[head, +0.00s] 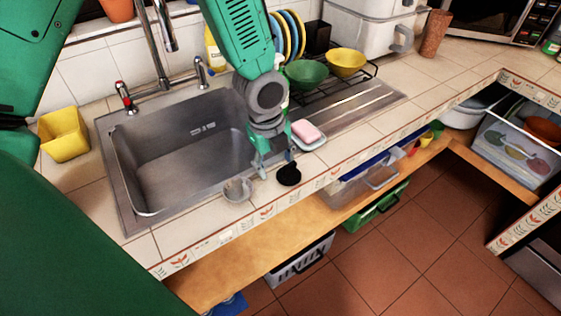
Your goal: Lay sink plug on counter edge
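The black, round sink plug (289,176) rests on the tiled counter (175,237) near its front edge, to the right of the sink's front corner. My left gripper (274,168) points down just above the counter, with its two fingers spread apart. One finger is left of the plug and the other is just above and behind it. Nothing shows between the fingers, and I cannot tell whether the right fingertip touches the plug. My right gripper is not in view.
A small grey cup (238,190) stands left of the plug. A pink soap (306,130) on a dish lies behind it to the right. The metal sink (185,170) is left, with a yellow container (64,134) beyond. A dish rack with bowls (346,62) stands behind.

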